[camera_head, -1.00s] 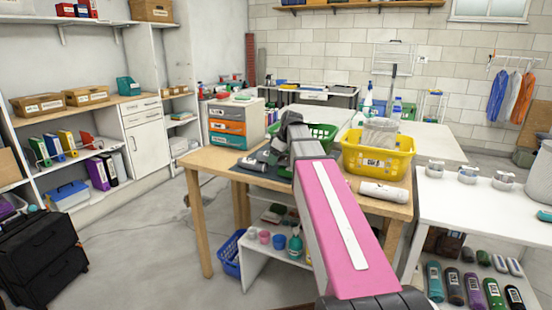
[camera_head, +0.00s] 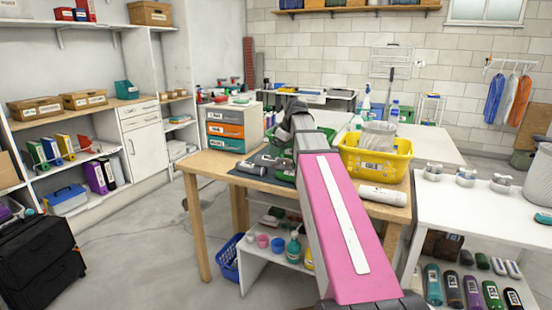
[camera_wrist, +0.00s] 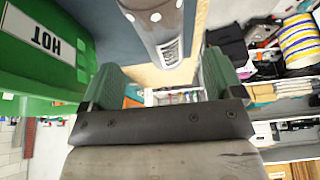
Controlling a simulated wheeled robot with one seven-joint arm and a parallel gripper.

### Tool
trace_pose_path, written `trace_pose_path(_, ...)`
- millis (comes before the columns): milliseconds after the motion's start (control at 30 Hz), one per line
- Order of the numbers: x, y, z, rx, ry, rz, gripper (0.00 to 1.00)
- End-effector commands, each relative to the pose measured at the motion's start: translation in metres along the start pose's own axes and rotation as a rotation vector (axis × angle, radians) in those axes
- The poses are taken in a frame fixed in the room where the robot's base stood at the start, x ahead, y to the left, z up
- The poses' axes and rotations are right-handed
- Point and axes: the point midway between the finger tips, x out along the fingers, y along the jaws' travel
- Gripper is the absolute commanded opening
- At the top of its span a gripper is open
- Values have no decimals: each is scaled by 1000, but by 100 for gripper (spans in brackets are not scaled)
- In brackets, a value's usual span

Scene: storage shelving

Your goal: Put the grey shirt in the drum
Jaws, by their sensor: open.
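A greyish garment (camera_head: 508,100) hangs between a blue one and an orange one on the back wall rail. It looks like the grey shirt, but it is small and far off. A grey barrel-like container (camera_head: 541,182), cut by the right edge, may be the drum. My gripper (camera_wrist: 160,86) is open and empty, with two green fingers spread. In the head view its dark end (camera_head: 292,112) is above the wooden table (camera_head: 208,166), partly hidden by my arm. Both garment and container are well to the right of my gripper.
A green basket (camera_wrist: 45,60) labelled HOT and a grey labelled cylinder (camera_wrist: 158,25) are close to my fingers. A yellow basket (camera_head: 375,163) and white roll (camera_head: 382,195) are on the table. A white table (camera_head: 490,222) stands right.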

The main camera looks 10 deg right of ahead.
Motion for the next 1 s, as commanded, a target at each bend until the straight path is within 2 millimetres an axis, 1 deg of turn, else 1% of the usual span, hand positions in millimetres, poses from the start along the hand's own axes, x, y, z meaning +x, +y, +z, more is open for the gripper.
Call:
trace_pose_path(33,-9,0,0,0,1,2,86)
trace_pose_path(200,-31,0,-1,-1,1,1,86)
trace_pose_path(333,-40,0,0,0,1,1,86)
trace_pose_path(367,-41,0,0,0,0,0,90)
trace_pose_path(500,-44,0,1,0,0,-1,90)
trace_pose_path(667,-42,2,4,1,0,-1,90)
trace_pose_path(767,-37,2,4,0,0,-1,90)
trace_pose_path(867,-26,2,3,0,0,-1,90)
trace_pose_path(1000,-7,2,4,0,0,-1,90)
